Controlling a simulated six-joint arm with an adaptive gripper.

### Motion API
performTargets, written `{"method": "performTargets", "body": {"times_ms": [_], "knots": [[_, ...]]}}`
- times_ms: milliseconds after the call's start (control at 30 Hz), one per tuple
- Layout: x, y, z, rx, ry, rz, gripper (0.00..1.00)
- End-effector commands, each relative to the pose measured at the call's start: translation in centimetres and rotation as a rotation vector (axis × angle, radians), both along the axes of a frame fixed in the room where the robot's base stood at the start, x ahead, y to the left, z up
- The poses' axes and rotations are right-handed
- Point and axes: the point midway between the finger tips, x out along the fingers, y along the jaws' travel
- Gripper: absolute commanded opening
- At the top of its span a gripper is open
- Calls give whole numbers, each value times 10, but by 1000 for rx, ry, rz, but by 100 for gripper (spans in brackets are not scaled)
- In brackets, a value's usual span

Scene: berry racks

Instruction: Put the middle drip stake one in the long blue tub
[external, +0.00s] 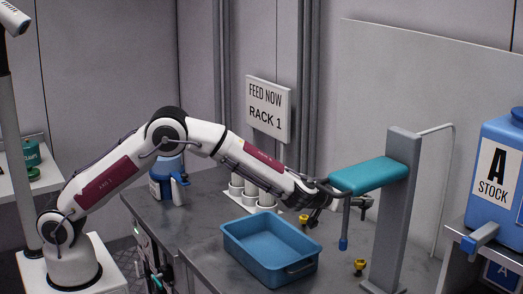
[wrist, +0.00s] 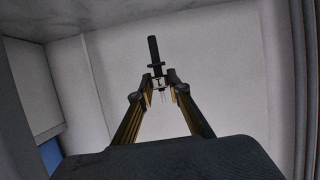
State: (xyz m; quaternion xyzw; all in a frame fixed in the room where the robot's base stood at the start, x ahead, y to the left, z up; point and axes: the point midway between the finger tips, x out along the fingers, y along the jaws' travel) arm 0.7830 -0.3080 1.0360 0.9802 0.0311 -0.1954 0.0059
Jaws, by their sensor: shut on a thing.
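My gripper (wrist: 157,82) is shut on a dark drip stake (wrist: 153,48), which sticks out beyond the fingertips in the wrist view. In the external view my gripper is beside and partly behind the teal arm of a grey post, so the grasp is hard to see there. The long blue tub (external: 270,253) stands on the grey counter, below and to the left of my gripper. Its visible inside looks empty. I cannot tell from these frames which stake position the held one came from.
The grey post (external: 394,215) carries a teal arm (external: 368,174) with a blue-tipped rod (external: 343,243) hanging below. Yellow-topped pieces (external: 303,219) (external: 359,267) stand on the counter. White cups (external: 251,193) are behind the tub. A blue stock container (external: 499,170) stands at right.

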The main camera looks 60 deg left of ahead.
Motion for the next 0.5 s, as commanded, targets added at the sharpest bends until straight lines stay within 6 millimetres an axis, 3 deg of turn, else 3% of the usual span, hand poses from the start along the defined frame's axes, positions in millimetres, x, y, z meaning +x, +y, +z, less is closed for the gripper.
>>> {"method": "performTargets", "body": {"times_ms": [233,500], "knots": [[-14,-23,27,-3,-3,-33,5],[-58,-38,38,1,-1,-59,5]]}}
